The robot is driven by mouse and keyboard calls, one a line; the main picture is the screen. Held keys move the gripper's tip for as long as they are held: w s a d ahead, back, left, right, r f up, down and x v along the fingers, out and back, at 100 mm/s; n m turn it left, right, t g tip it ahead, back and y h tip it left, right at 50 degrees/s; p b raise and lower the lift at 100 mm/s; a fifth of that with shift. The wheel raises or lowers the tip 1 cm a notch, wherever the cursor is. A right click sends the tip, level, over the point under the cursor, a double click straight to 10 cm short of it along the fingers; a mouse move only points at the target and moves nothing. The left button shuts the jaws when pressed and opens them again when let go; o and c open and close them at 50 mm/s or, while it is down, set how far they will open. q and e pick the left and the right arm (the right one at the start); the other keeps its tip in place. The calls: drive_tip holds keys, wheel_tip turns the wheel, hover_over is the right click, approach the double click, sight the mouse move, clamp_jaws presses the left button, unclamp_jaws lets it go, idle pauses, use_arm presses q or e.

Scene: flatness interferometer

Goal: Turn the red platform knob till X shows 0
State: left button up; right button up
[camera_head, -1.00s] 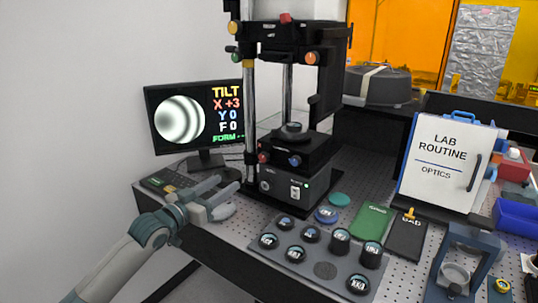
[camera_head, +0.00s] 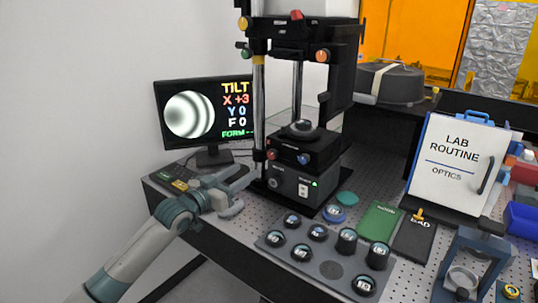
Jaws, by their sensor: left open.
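The red platform knob (camera_head: 271,155) is on the left front of the interferometer's black platform (camera_head: 305,146). A blue knob (camera_head: 304,159) sits to its right. The monitor (camera_head: 203,112) reads TILT, X +3, Y 0, F 0, with curved fringes in a round spot. My left gripper (camera_head: 238,192) is open and empty, below and left of the red knob and apart from it, in front of the instrument's base. My right gripper is not in view.
A keypad (camera_head: 173,180) lies left of my gripper. A grey tray (camera_head: 330,270) with several round optics is at the front. The upper column carries other coloured knobs.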

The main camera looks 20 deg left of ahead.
sight(271, 155)
use_arm(q)
drive_tip(key=p+x, duration=0.2)
drive_tip(key=x, duration=1)
drive_tip(key=shift+p, duration=0.3)
drive_tip(key=shift+w+d, duration=0.25)
drive_tip(key=shift+w, duration=0.35)
drive_tip(key=shift+w+f, duration=0.1)
drive_tip(key=shift+w, duration=0.15)
drive_tip(key=c, duration=0.9)
drive_tip(key=shift+c, duration=0.8)
